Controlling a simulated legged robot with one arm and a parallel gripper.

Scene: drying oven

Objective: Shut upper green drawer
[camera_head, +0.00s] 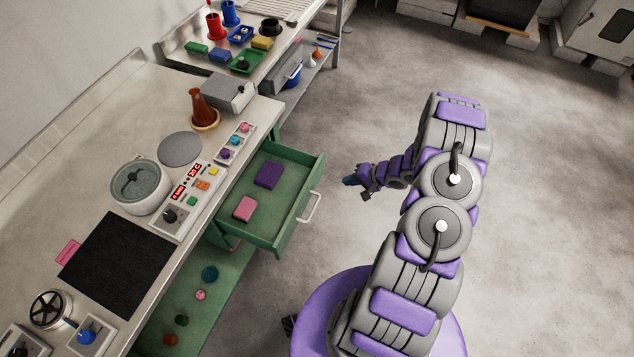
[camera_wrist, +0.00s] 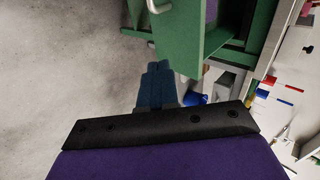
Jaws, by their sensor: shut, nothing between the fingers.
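The upper green drawer (camera_head: 262,232) is pulled out from under the bench in the head view. A purple block (camera_head: 268,175) and a pink block (camera_head: 245,208) lie in it. Its pale handle (camera_head: 310,208) is on the front panel, facing right. My gripper (camera_head: 350,181) is shut and empty, to the right of the drawer's far front corner and apart from it. In the wrist view my gripper's blue fingers (camera_wrist: 157,75) are together, close to the green drawer (camera_wrist: 200,55) in the picture. The handle (camera_wrist: 178,6) shows at the top edge there.
Below the drawer is an open green shelf (camera_head: 220,283) with several small round things. The bench (camera_head: 85,110) carries a control panel, a round bath and a brown flask. A second bench (camera_head: 290,45) stands behind. The floor (camera_head: 350,110) around my gripper is clear.

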